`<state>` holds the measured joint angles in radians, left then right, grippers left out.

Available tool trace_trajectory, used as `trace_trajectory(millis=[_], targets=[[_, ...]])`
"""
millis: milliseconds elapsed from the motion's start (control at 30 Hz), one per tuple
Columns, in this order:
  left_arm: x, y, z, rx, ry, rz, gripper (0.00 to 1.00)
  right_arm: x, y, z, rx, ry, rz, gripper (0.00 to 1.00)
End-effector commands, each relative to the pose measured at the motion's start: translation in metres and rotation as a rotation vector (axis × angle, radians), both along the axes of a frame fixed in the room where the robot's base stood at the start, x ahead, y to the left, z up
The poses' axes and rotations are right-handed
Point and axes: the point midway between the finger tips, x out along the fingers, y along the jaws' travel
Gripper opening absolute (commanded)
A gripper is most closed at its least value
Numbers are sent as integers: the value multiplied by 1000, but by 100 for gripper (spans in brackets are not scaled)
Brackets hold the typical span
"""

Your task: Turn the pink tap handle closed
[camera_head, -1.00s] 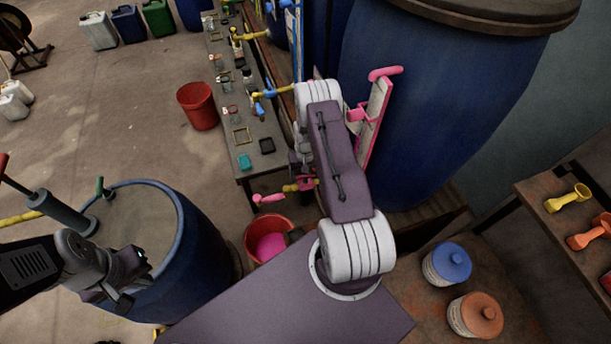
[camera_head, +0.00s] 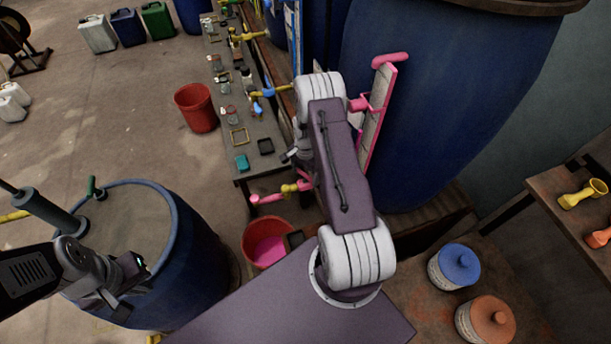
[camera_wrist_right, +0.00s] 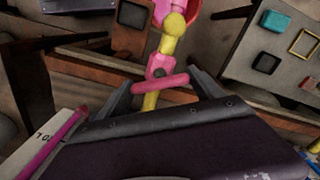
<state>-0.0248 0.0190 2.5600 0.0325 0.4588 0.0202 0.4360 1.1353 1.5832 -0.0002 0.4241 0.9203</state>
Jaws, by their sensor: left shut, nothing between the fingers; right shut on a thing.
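The pink tap has a yellow body and a pink spout (camera_head: 266,198); it sits low in front of the large blue vat, above a red bucket. In the right wrist view its pink bar handle (camera_wrist_right: 160,85) lies crosswise over the yellow stem. My right gripper (camera_wrist_right: 162,88) has one finger at each end of this bar and is shut on it. In the head view my right arm hides most of this gripper and part of the handle.
The red bucket (camera_head: 250,240) with pink content stands under the spout. The large blue vat (camera_head: 430,110) carries a pink-framed gauge (camera_head: 378,115). A long bench (camera_head: 222,125) with small frames runs behind. Blue-lidded (camera_head: 455,265) and orange-lidded (camera_head: 486,318) jars stand at right.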

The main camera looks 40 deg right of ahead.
Motion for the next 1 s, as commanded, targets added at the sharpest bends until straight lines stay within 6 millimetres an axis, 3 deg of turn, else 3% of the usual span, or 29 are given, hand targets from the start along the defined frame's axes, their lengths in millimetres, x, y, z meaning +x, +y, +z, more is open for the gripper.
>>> trace_trajectory(millis=[500,1000], targets=[[0,0,-13,0,0,0,0,1,0,1,-1,-2,-402,36],[0,0,-15,0,0,0,0,2,0,2,-2,-4,-536,36]])
